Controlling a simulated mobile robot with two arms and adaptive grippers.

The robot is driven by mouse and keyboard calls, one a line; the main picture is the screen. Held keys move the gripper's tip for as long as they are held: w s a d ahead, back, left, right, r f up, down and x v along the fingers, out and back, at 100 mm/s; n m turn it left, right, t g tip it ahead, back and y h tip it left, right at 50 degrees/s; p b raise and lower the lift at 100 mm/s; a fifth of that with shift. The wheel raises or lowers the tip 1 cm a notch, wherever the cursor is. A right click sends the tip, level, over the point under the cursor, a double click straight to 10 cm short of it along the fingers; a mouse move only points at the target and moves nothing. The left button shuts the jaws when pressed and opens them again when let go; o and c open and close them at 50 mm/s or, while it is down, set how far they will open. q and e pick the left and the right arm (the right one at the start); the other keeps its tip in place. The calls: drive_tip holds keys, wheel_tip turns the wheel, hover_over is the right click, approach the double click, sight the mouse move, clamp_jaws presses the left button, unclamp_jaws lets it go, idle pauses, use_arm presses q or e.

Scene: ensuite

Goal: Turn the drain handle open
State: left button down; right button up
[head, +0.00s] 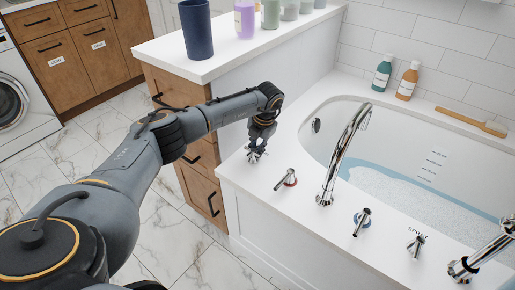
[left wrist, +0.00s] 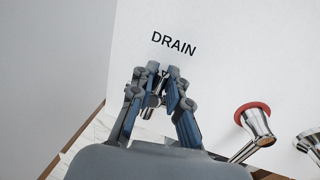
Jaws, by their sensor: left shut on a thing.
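The drain handle (head: 253,157) is a small chrome lever on the white tub deck, at the near left corner. It also shows in the left wrist view (left wrist: 149,107), mostly hidden between the fingers, beside the printed word DRAIN. My left gripper (head: 261,147) reaches down over the handle from above. In the left wrist view, both fingers of the left gripper (left wrist: 165,82) are closed around the handle. My right gripper is in neither view.
A red-ringed chrome handle (head: 286,180) stands close right of the drain handle. The tall faucet (head: 333,165), a blue-ringed handle (head: 362,221) and a spray handle (head: 416,246) follow along the deck. The tub (head: 400,150) holds water. A counter (head: 222,60) with bottles stands behind my left arm.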

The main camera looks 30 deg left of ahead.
use_arm(q)
drive_tip(key=shift+c, duration=2)
unclamp_jaws()
drive_tip(key=shift+s+a+f, duration=0.4)
drive_tip(key=shift+f, duration=0.05)
drive_tip(key=shift+s+a+r, duration=0.15)
drive_tip(key=shift+s+r, duration=0.05)
drive_tip(key=shift+r, duration=0.1)
drive_tip(key=shift+w+d, duration=0.15)
drive_tip(key=shift+d, duration=0.05)
drive_tip(key=shift+w+d+r, duration=0.1)
drive_tip(key=shift+r, duration=0.1)
wheel_tip(320, 180, up, 11)
drive_tip(key=d, duration=0.2)
drive_tip(key=shift+s+r, duration=0.2)
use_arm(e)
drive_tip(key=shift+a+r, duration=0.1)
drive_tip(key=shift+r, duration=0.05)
